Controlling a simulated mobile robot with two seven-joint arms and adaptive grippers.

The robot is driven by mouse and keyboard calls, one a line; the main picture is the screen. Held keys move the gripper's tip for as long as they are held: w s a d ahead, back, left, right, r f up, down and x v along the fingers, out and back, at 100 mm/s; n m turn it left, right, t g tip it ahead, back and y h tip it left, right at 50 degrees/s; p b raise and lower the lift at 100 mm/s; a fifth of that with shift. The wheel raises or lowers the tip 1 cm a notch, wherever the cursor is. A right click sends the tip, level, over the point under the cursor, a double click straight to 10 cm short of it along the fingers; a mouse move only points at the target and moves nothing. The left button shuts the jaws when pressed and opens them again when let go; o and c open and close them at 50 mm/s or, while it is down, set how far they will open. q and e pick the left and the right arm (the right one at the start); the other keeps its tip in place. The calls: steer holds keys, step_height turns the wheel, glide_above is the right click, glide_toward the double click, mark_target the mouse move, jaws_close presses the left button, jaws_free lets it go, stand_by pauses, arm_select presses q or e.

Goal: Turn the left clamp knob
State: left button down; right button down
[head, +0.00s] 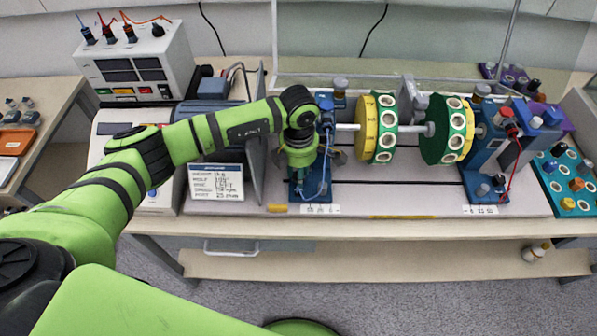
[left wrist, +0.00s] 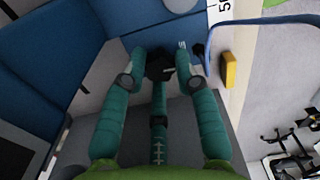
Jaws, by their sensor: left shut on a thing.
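The left clamp knob (left wrist: 160,62) is a dark, lobed knob on the blue left bearing stand, seen in the left wrist view. My left gripper (left wrist: 160,74) is shut on it, with green fingers on either side and another finger in the middle below. In the head view, my left gripper (head: 299,180) points down at the front of the blue left stand (head: 318,195). There my wrist and fingers hide the knob. My right gripper is not in view.
A shaft with two yellow-green rotor discs (head: 378,128) runs to the blue right stand (head: 484,185). A data placard (head: 216,182) stands left of my gripper. A blue cable (head: 327,160) hangs close beside it. The bench's front strip (head: 375,228) is mostly clear.

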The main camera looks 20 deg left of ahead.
arm_select(q)
steer(key=shift+s+f, duration=0.15)
steer(key=c, duration=0.9)
jaws_free()
steer(key=shift+r, duration=0.2)
steer(key=shift+w+r, duration=0.2)
steer(key=shift+r, duration=0.2)
step_height(320, 180, up, 11)
steer(key=shift+s, duration=0.1)
steer(key=shift+f, duration=0.1)
